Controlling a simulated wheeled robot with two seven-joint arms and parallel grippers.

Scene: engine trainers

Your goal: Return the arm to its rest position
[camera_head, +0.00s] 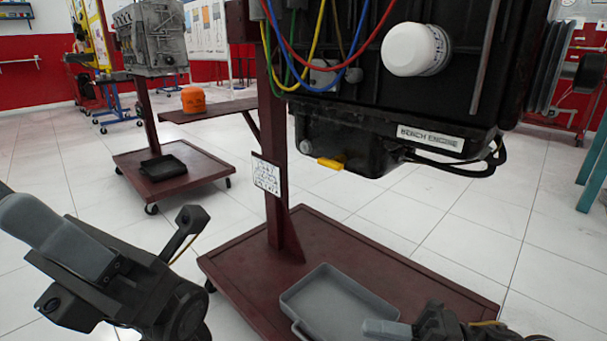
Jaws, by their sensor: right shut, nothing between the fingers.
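My right gripper (388,329) shows at the bottom edge, low over the front of the stand's base and beside the grey drain tray. Its fingers are shut and hold nothing; the rest of that arm is cut off by the frame. My left arm (120,275) comes in from the left, in front of the floor and left of the stand. Dark links and a grey cover show, but its jaw state cannot be made out. Both arms appear clear of the engine.
A black bench engine (390,100) with a white filter (416,50) and coloured wires hangs on a dark red stand (285,215). The grey tray (335,300) lies on its base. Another engine stand (170,180) and an orange container (193,100) are behind. Floor between is clear.

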